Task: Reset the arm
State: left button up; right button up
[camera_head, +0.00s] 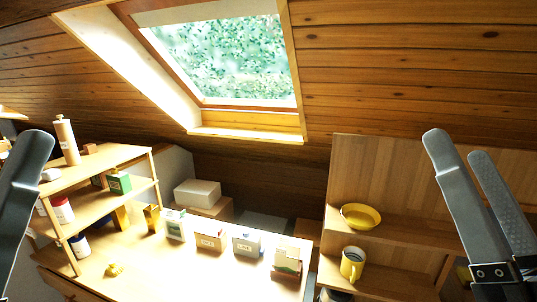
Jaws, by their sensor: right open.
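My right gripper (459,146) stands raised at the right side of the view. Its two grey fingers point up and left with a gap between them, open and empty. It is in front of the wooden shelf unit and touches nothing that I can see. Part of my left gripper (22,190) shows at the left edge, in front of the small shelf rack. Only one dark finger is clearly in view, so its opening cannot be judged.
A wooden rack (118,162) with bottles and boxes stands at left. Several small boxes (209,241) line the bright worktop (165,268). A yellow bowl (360,216) and yellow mug (352,263) sit on the right shelves. The sloped timber ceiling with its skylight (225,60) hangs above.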

jog(key=s+r+n+t, duration=0.2)
jog(key=s+n, duration=0.1)
jog(key=s, duration=0.2)
notch_tip(320, 180, up, 12)
jog(key=n+p, duration=0.2)
jog(key=p, duration=1)
jog(key=shift+w+r+g+y, duration=0.2)
jog(key=shift+w+g+y, duration=0.05)
jog(key=shift+g+y, duration=0.05)
jog(key=shift+d, duration=0.1)
